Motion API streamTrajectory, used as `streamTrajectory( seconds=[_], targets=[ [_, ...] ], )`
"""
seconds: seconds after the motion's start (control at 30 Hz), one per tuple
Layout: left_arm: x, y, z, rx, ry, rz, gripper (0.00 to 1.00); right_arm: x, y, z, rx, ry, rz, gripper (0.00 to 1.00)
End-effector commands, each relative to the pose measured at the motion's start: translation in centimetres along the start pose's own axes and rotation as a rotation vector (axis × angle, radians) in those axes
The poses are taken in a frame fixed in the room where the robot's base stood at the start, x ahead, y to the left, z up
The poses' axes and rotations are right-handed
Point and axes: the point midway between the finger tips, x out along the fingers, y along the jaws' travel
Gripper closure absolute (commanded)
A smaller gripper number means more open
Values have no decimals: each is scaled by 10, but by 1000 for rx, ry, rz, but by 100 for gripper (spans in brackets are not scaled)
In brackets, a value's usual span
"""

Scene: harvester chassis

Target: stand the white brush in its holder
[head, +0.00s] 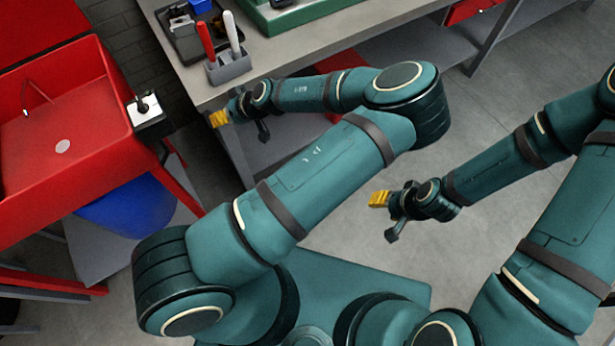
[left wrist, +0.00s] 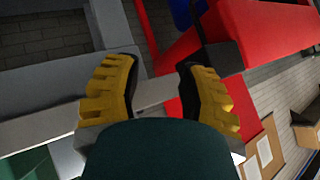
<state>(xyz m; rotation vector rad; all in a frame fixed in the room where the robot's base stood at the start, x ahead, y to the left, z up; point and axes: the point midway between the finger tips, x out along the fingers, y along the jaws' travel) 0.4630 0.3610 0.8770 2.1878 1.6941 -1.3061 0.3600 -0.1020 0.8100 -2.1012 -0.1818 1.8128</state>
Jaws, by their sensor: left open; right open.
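The white brush (head: 232,32) stands upright in the grey holder (head: 230,68), its lower end hidden inside. A red-handled tool (head: 206,40) stands beside it in the same holder. The holder is near the front edge of the workbench. My left gripper (head: 219,118) is just off that edge, below and apart from the holder in the picture. In the left wrist view its yellow fingers (left wrist: 157,78) are spread with nothing between them. My right gripper (head: 380,199) is open and empty over the floor, far from the bench.
The grey workbench (head: 290,58) carries a dark tray (head: 185,40) and a green case (head: 300,12) behind the holder. A red sink (head: 65,130) stands at the left, with a small white-topped box (head: 146,107) at its edge. A blue bin (head: 135,205) is below.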

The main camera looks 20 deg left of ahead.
Motion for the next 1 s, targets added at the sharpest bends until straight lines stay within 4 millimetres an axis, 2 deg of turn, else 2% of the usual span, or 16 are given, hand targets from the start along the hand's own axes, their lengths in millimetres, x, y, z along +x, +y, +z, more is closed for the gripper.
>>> streamTrajectory(
  seconds=[0.03, 0.07, 0.1, 0.17, 0.2, 0.3, 0.4, 0.53, 0.6, 0.7, 0.83, 1.0],
  targets=[
    [21, -11, 36, 63, -100, -5, 59, 0, 0, 0, 0, 0, 0, 53],
    [30, -15, 57, 108, -153, 2, 59, 0, 0, 0, 0, 0, 0, 53],
    [37, -20, 85, 168, -223, 21, 59, 0, 0, 0, 0, 0, 0, 53],
    [41, -24, 125, 250, -321, 67, 59, 0, 0, 0, 0, 0, 0, 53],
    [40, -24, 150, 301, -383, 110, 59, 0, 0, 0, 0, 0, 0, 53],
    [21, -20, 203, 412, -514, 250, 59, 0, 0, 0, 0, 0, 0, 53],
    [-12, -7, 239, 497, -602, 435, 59, 0, 0, 0, 0, 0, 0, 53],
    [-66, 14, 256, 565, -635, 702, 59, 0, 0, 0, 0, 0, 0, 53],
    [-94, 24, 255, 586, -620, 832, 59, 0, 0, 0, 0, 0, 0, 53],
    [-125, 34, 247, 602, -580, 975, 59, 0, 0, 0, 0, 0, 0, 53],
    [-148, 40, 239, 611, -537, 1076, 59, 0, 0, 0, 0, 0, 0, 53],
    [-154, 42, 237, 616, -522, 1104, 59, 0, 0, 0, 0, 0, 0, 53]
  ],
)
